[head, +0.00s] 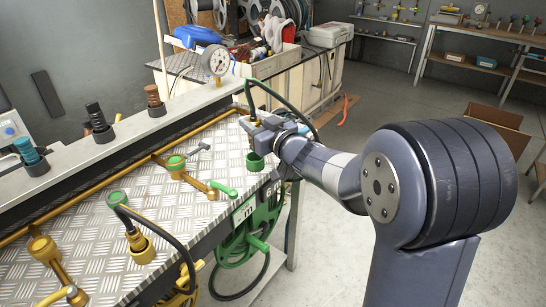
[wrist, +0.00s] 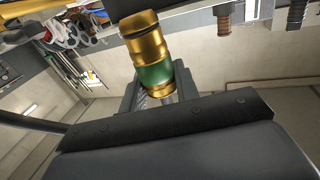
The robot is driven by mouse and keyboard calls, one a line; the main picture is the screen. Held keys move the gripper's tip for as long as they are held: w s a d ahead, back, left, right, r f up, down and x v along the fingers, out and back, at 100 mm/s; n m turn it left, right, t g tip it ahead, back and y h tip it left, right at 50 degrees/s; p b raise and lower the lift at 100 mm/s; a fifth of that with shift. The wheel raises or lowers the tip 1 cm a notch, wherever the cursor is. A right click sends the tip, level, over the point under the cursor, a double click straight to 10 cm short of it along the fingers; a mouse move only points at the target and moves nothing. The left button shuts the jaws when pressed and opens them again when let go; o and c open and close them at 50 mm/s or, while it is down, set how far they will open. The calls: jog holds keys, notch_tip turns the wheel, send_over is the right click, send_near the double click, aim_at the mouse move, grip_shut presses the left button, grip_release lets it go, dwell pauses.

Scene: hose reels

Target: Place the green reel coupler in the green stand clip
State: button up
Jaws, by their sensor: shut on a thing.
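My gripper (head: 262,130) is shut on the green reel coupler, a brass cylinder with a green band. The coupler (wrist: 152,65) shows clearly between the jaws in the wrist view. In the head view my gripper mostly hides it, and a dark green hose (head: 280,97) arcs up from there and over to the right. The green stand clip (head: 255,162) is a small green cup at the far right edge of the metal bench. My gripper is just above it. Whether the coupler touches the clip I cannot tell. The clip is not seen in the wrist view.
The green reel (head: 262,228) hangs below the bench edge. A brass coupler (head: 136,239) stands in a yellow cup nearer me, with a dark hose. A gauge (head: 217,60) stands on the ledge behind.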

jog(key=shift+f+b, duration=0.55)
jog(key=shift+f, duration=2.85)
jog(key=shift+f, duration=0.1)
jog(key=shift+f, duration=0.15)
jog(key=o, duration=1.1)
jog(key=shift+r, duration=0.25)
jog(key=v, duration=1.2)
